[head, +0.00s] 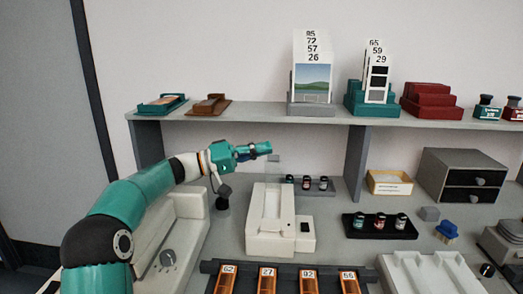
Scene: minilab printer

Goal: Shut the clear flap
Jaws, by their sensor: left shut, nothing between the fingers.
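A white printer-like machine (267,238) with a long recess in its top stands on the bench at centre. The clear flap is hard to make out; I cannot tell its exact outline or angle. A small grey tab (274,158) shows above and behind the machine and may belong to it. My left gripper (268,149) is shut and empty, its fingertips pointing right, just above and left of that tab. I cannot tell whether they touch. My right gripper is out of view.
Dark racks of small bottles (380,226) stand behind and right of the centre machine. Numbered orange slots (268,278) lie in front. A grey shelf (250,114) runs above, carrying cards and trays.

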